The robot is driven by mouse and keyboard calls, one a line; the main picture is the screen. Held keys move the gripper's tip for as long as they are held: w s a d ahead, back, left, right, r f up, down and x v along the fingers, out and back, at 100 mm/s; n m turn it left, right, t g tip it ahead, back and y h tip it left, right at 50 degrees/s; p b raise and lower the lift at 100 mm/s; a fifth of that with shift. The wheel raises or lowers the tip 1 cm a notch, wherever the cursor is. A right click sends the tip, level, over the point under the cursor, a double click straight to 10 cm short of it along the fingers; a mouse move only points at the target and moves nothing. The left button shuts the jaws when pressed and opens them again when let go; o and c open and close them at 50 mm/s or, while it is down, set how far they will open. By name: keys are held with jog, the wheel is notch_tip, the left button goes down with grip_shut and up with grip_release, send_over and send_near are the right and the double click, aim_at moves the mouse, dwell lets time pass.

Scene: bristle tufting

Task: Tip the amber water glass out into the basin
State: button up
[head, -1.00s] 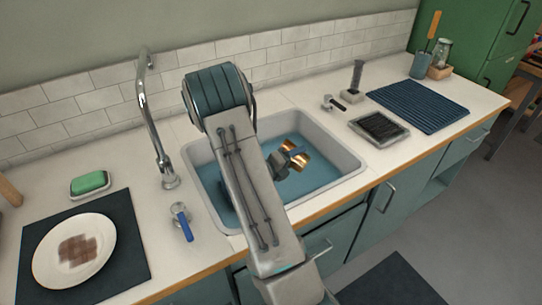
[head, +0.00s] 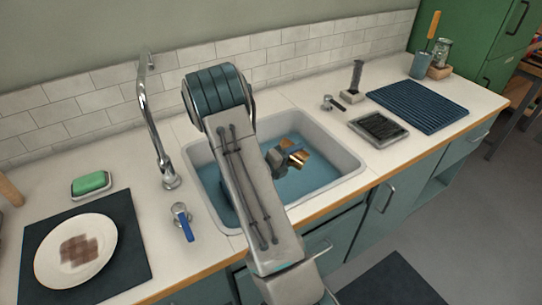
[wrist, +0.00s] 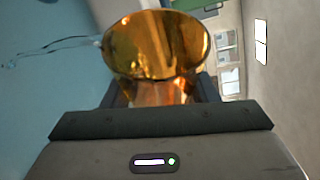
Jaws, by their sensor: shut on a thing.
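The amber glass (wrist: 155,48) fills the middle of the wrist view, its wide mouth facing the camera. My gripper (wrist: 160,92) is shut on it, with dark fingers on both sides. A thin streak of water (wrist: 50,47) shows at the left of the glass's rim against blue. In the head view the amber glass (head: 298,158) is tilted on its side over the basin (head: 345,160), mostly hidden by my gripper (head: 284,157). Blue water or lining covers the basin floor. I cannot see how much water is left in the glass.
A stained plate (head: 75,252) on a dark mat and a green sponge (head: 90,182) lie further left. A blue ribbed mat (head: 418,105) and a dark tray (head: 379,128) lie right.

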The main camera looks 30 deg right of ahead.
jog(key=shift+w+a+r+n+h+p, duration=0.15)
jog(key=shift+w+r+n+p, duration=0.15)
jog(key=shift+r, duration=0.2)
jog(key=shift+w+a+r+n+h+p, duration=0.1)
jog(key=shift+w+r+n+h+p, duration=0.1)
jog(key=shift+r+n+p, duration=0.25)
jog(key=shift+w+r+n+h+p, duration=0.2)
jog(key=shift+r+n+p, duration=0.35)
jog(key=shift+p, duration=0.5)
jog(key=shift+r+n+p, duration=0.3)
jog(key=shift+p, duration=0.3)
